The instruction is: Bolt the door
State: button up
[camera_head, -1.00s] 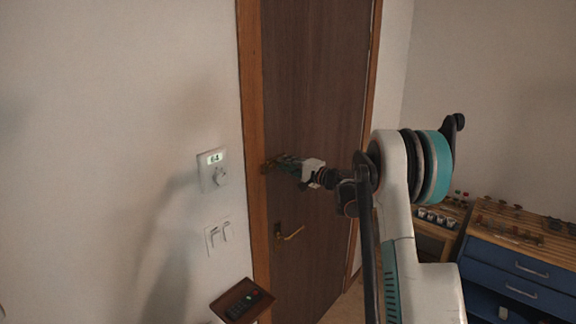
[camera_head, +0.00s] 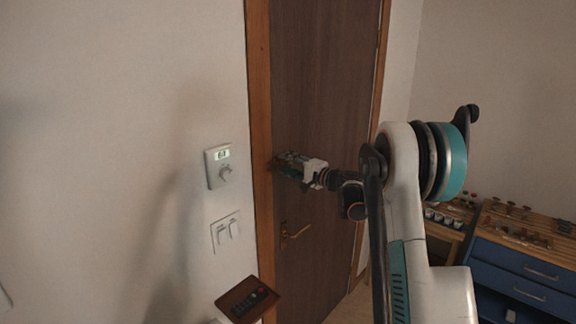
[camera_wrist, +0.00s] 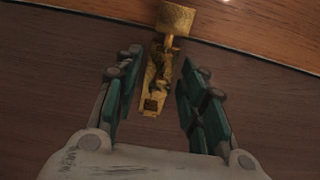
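The brown door (camera_head: 325,75) stands closed in its orange-brown wood frame (camera_head: 260,100) in the head view. A brass bolt (camera_wrist: 160,75) lies on the door face in the wrist view, with a brass keeper (camera_wrist: 176,18) on the frame side across the dark gap. A rod seems to reach from the bolt to the keeper. My gripper (camera_wrist: 158,62) is open, with its teal fingers on either side of the bolt and a gap to each. In the head view my gripper (camera_head: 277,163) is at the door's left edge and hides most of the bolt.
A brass lever handle (camera_head: 294,232) is on the door below my gripper. A thermostat (camera_head: 219,166) and a switch plate (camera_head: 226,231) are on the left wall. A small brown shelf (camera_head: 247,299) holds a remote. Blue drawers (camera_head: 525,270) stand at the right.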

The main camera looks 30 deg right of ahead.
jog(key=v, duration=1.1)
jog(key=shift+s+d, duration=0.15)
jog(key=shift+s, duration=0.25)
jog(key=s+a+f+n+g+b, duration=0.1)
jog(key=a+f+n+g+b, duration=0.1)
jog(key=a, duration=0.5)
jog(key=s+a+f+n+g+b, duration=0.1)
jog(key=s+a+n+g+b, duration=0.1)
jog(key=a, duration=0.6)
jog(key=s+a+f+n+g+h+b, duration=0.2)
jog(key=s+a+n+b, duration=0.1)
jog(key=s+a, duration=0.25)
jog(key=s+a+f+n+g+h+b, duration=0.1)
jog(key=s+a+f+n+b, duration=0.15)
jog(key=s+a, duration=0.3)
jog(key=s+f+n+g+h+b, duration=0.1)
jog(key=s+f+b, duration=0.2)
jog(key=s+f, duration=0.2)
jog(key=s+a+f+n+h+b, duration=0.1)
jog(key=s+f, duration=0.3)
jog(key=s, duration=0.7)
jog(key=s+f+n+g+h+b, duration=0.1)
jog(key=s+f+b, duration=0.3)
jog(key=s, duration=0.4)
jog(key=shift+s+a+f+n+g+h+b, duration=0.3)
jog(key=shift+f+n+h, duration=0.2)
jog(key=shift+f, duration=0.35)
jog(key=shift+c, duration=0.6)
